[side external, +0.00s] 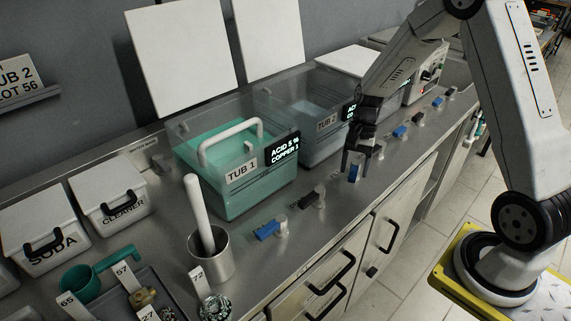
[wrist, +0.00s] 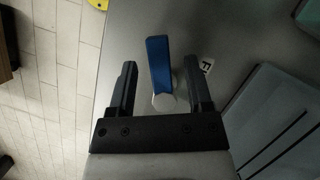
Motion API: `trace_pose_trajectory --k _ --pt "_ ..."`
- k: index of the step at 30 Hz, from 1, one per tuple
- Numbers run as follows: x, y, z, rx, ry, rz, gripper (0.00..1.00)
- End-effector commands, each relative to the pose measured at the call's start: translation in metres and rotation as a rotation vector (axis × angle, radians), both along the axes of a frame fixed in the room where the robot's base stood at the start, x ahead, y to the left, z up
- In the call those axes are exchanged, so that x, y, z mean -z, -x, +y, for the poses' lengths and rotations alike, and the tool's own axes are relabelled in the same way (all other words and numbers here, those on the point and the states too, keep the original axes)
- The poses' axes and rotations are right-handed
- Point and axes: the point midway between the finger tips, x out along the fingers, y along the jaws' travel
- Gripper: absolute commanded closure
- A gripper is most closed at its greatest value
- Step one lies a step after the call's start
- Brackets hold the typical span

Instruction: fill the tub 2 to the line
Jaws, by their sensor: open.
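Tub 2 (side external: 309,142) is a clear, open tub behind the counter's front row of valves. It holds some pale bluish liquid, and I cannot tell its level against a line. A blue valve handle (side external: 354,174) stands on the counter in front of tub 2. My gripper (side external: 357,163) is open and low over this handle. In the wrist view the blue handle (wrist: 159,62) shows between my two spread fingers (wrist: 160,85), with a gap on each side. A pale round base (wrist: 164,102) sits at its near end. A clear tub's edge shows at the right of the wrist view.
Tub 1 (side external: 242,204), with green liquid and a white handle, stands left of tub 2. More blue and dark valve handles line the counter's front. A metal cup with a white rod (side external: 210,258), lidded boxes and a tray crowd the left.

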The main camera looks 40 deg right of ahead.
Motion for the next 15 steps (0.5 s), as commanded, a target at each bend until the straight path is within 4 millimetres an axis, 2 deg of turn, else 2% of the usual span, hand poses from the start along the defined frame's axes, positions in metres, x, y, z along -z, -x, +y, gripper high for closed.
trace_pose_trajectory --k 5,15 --pt "-0.013 -0.003 -0.005 0.002 0.002 -0.003 0.35" --pt "-0.052 -0.011 -0.020 0.000 0.003 -0.005 0.35"
